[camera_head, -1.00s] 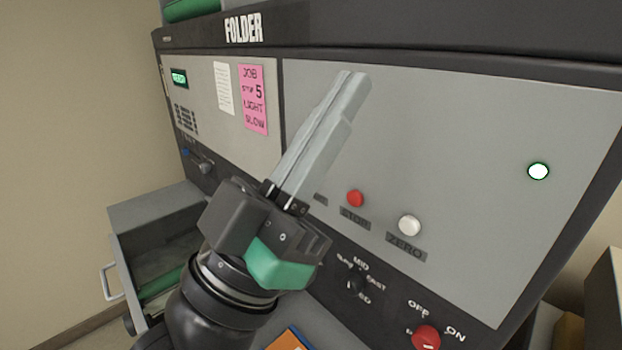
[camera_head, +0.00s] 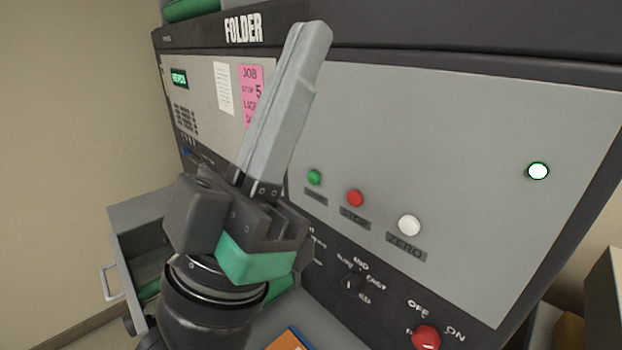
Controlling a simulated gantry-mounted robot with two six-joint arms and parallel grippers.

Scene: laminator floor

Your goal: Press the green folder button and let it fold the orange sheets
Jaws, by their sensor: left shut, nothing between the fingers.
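The folder (camera_head: 440,130) has a grey slanted control panel. Its green button (camera_head: 314,177) shows in full, just right of my left gripper. A red STOP button (camera_head: 355,198) and a white ZERO button (camera_head: 409,225) sit to its right. My left gripper (camera_head: 310,35) is shut and empty, its fingers pointing up across the panel, apart from the green button in the picture. I cannot tell how far it is from the panel. Part of an orange sheet (camera_head: 288,341) shows at the bottom edge. My right gripper is not in view.
A red OFF/ON knob (camera_head: 425,337) and a speed dial (camera_head: 352,284) are low on the panel. A white lamp (camera_head: 538,171) glows at right. A pink note (camera_head: 251,80) and a small green display (camera_head: 179,78) are at left. A grey tray with a handle (camera_head: 108,283) stands lower left.

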